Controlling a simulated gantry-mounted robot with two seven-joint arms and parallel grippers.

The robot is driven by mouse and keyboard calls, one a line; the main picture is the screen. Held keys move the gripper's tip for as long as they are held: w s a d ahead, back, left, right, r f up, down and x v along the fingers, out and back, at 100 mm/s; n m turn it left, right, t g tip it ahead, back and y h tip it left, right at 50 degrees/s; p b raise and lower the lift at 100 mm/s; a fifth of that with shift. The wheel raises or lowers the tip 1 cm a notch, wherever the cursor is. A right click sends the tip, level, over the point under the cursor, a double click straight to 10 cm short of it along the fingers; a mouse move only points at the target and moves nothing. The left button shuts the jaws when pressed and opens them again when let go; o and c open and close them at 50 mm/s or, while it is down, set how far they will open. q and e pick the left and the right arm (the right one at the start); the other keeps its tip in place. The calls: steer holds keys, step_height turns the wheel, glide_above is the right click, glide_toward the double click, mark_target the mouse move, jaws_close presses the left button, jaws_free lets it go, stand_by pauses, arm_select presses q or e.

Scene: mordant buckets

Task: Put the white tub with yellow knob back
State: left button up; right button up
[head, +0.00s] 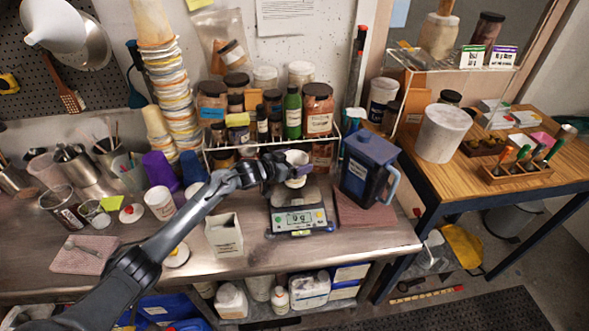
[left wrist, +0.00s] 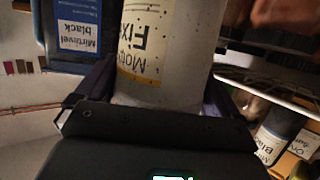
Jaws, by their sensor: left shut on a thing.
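My left gripper (head: 289,172) is shut on a small white tub (head: 297,158) above the back of the digital scale (head: 299,218). In the left wrist view the tub (left wrist: 160,60) sits between the two fingers, with a white label whose dark lettering is upside down and a thin yellow line. Its top and any knob are hidden or too small to make out. A round white lid (head: 177,257) lies on the bench under my left arm, partly covered by it. My right gripper is not in view.
A wire shelf (head: 215,160) crowded with jars stands behind the scale. A blue pitcher (head: 367,165) stands right of it, and an open white carton (head: 224,237) to its left. Stacked tubs (head: 170,80) rise at the back left. The front right bench (head: 385,238) is clear.

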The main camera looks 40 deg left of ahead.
arm_select(q)
steer(key=d+r, duration=0.6)
steer(key=d, duration=0.5)
steer(key=s+d+f+m+h, duration=0.1)
steer(key=s+d+f, duration=0.3)
steer(key=s, duration=0.2)
steer(key=s+d+f, duration=0.4)
steer(key=s, duration=0.3)
steer(key=s+d+r+n+y+p, duration=0.3)
steer(key=s+r+p, duration=0.9)
steer(key=p, duration=1)
step_height(320, 180, up, 4)
steer(key=shift+d+f+y, duration=0.2)
steer(key=shift+d+y, duration=0.1)
steer(key=shift+d, duration=0.25)
